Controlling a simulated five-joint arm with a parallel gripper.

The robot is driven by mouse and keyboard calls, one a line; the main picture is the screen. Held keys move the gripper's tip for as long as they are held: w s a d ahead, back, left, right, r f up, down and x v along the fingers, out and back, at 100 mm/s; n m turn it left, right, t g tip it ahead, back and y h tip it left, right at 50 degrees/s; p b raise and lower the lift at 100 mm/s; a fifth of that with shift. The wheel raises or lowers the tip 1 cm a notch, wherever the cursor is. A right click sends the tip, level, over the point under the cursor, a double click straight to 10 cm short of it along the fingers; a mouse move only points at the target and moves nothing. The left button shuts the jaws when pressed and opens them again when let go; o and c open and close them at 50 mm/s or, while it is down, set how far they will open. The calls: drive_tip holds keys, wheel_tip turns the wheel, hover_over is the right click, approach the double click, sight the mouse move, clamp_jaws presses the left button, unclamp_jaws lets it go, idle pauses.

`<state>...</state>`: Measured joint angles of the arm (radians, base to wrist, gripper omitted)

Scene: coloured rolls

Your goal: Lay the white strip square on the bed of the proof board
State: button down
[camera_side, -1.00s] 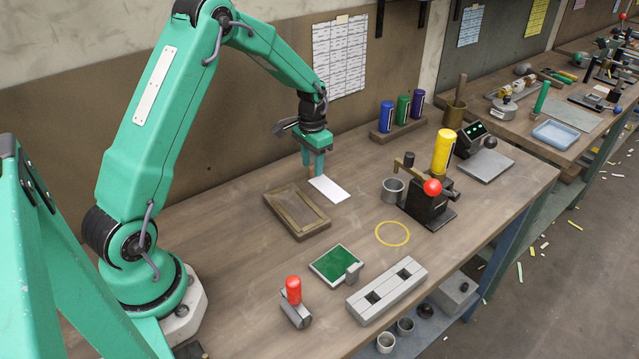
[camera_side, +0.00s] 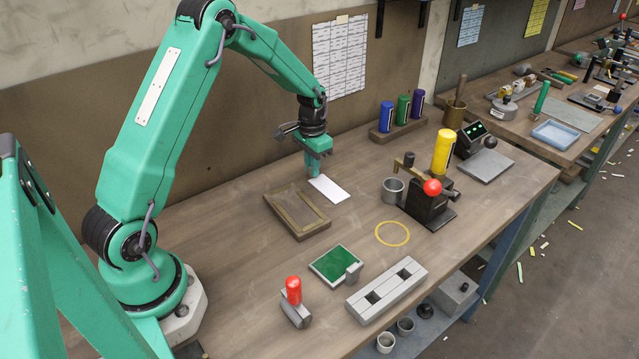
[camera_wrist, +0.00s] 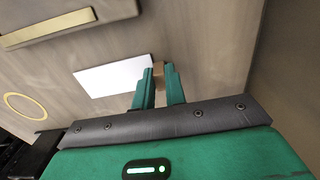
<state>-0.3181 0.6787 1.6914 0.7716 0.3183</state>
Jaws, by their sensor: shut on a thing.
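The white strip (camera_side: 330,189) lies flat on the bench, right of a wooden framed board (camera_side: 297,226) that I take to be the proof board. In the wrist view the strip (camera_wrist: 110,76) reaches to my fingers, and a small brown block (camera_wrist: 158,74) stands between them at its end. My gripper (camera_side: 314,174) is low at the strip's back left end, shut on that brown block, which seems to belong to the strip. The fingers hide the join. The board's bed is bare; part of the board (camera_wrist: 60,25) shows at the wrist view's upper left.
A yellow ring (camera_side: 392,234) is marked on the bench. A green plate (camera_side: 335,264), a slotted grey block (camera_side: 386,291) and a red-topped piece (camera_side: 294,292) stand in front. A grey cup (camera_side: 393,190) and a black lever device (camera_side: 430,207) stand right. Coloured rolls (camera_side: 403,112) are behind.

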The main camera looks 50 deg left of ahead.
drive_tip(key=shift+r, duration=0.1)
drive_tip(key=shift+r, duration=2.9)
drive_tip(key=s+d+r, duration=0.2)
drive_tip(key=s+r, duration=0.1)
drive_tip(key=s, duration=0.8)
drive_tip(key=shift+s+d+m, duration=0.2)
drive_tip(key=shift+d+m, duration=0.1)
drive_tip(key=shift+d, duration=0.1)
drive_tip(key=shift+f, duration=0.15)
drive_tip(key=shift+f, duration=2.75)
drive_tip(key=shift+f, duration=0.65)
